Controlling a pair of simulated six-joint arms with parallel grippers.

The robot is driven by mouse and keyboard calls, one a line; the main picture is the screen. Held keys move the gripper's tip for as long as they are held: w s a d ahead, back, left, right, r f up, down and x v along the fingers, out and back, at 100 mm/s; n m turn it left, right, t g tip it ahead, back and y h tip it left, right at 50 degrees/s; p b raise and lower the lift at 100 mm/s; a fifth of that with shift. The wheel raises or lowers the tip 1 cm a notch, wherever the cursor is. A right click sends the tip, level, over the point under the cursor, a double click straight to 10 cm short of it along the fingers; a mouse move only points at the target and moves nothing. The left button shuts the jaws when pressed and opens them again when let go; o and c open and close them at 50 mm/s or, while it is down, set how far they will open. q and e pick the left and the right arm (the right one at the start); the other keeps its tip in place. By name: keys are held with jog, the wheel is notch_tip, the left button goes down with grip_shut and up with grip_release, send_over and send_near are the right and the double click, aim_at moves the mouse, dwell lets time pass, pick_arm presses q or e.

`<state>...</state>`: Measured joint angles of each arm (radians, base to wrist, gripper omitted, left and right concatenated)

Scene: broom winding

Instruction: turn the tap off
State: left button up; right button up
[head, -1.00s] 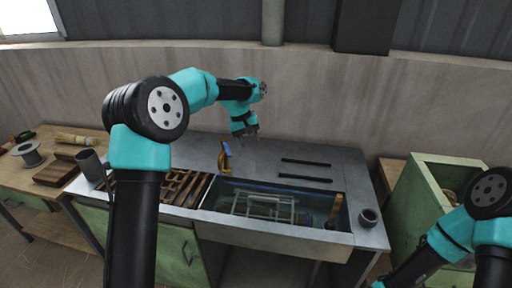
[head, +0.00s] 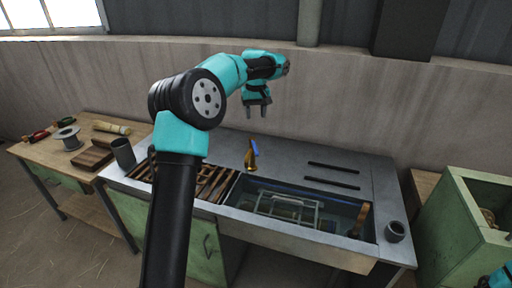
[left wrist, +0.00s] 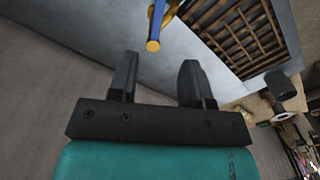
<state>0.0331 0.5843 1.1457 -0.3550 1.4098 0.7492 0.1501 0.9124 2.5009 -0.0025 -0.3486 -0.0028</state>
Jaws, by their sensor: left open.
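The tap is a brass spout (head: 250,160) with a blue handle (head: 255,147), standing at the back edge of the sink on the grey worktop.
The sink basin (head: 240,195) holds a wire rack (head: 288,208). A slatted wooden rack (head: 205,183) and a dark cup (head: 123,152) are left of it. A grey cup (head: 396,231) stands at the right corner. The wall (head: 350,110) rises close behind.

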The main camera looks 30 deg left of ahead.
aim_at(256, 149)
pick_arm(q)
notch_tip(256, 149, down, 15)
jog(key=shift+f, duration=0.1)
dwell(0.4)
jog(key=shift+c, duration=0.3)
grip_shut()
